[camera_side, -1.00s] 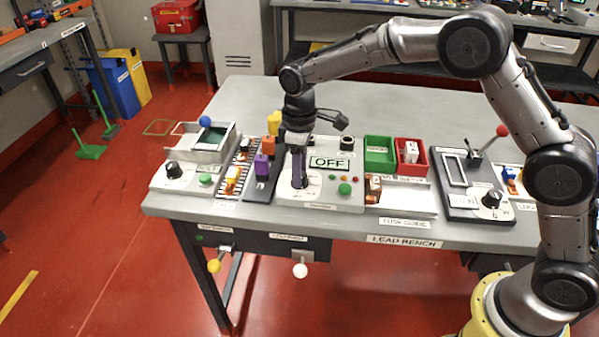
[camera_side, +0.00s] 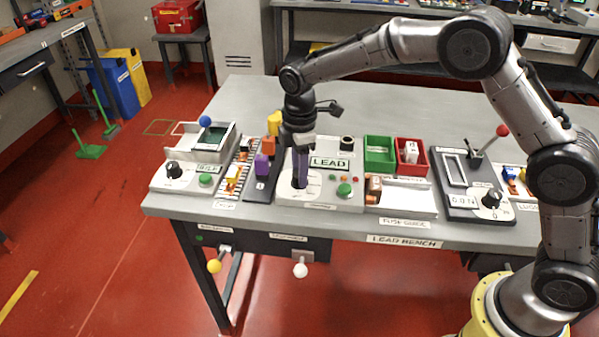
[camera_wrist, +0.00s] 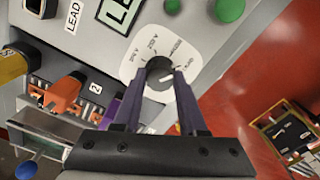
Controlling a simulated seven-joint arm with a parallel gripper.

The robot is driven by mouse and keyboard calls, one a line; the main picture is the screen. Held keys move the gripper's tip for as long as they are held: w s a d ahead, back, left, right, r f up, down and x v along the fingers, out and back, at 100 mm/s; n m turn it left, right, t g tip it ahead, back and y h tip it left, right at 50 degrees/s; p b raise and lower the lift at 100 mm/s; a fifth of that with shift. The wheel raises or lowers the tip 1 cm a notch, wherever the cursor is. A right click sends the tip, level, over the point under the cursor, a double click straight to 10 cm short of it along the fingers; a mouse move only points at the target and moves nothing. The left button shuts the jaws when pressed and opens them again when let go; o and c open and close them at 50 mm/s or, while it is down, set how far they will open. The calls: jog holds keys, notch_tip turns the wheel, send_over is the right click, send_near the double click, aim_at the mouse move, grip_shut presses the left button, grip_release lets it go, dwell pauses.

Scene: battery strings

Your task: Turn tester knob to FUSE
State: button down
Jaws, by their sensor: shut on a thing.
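The tester (camera_side: 325,194) is a pale box on the bench with a display (camera_side: 329,162) that reads LEAD. Its black knob (camera_wrist: 158,72) sits on a white dial plate (camera_wrist: 143,50) with several printed positions; the small labels are mostly unreadable. My gripper (camera_side: 299,185) points down at the tester's front left, with its purple fingers shut on the knob. In the wrist view the fingers (camera_wrist: 160,80) reach the knob from both sides. They partly hide the knob and the lower dial.
A green button (camera_side: 344,190) and small coloured lamps sit right of the knob. An orange clip (camera_wrist: 62,100) and a purple block (camera_side: 262,165) stand close on the left. Green (camera_side: 366,166) and red (camera_side: 425,168) bins are to the right.

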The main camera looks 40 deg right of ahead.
jog(key=n, duration=0.5)
jog(key=shift+n, duration=0.4)
jog(key=shift+n, duration=0.4)
jog(key=c, duration=0.5)
grip_release()
jog(key=shift+r, duration=0.1)
jog(key=shift+r, duration=1.65)
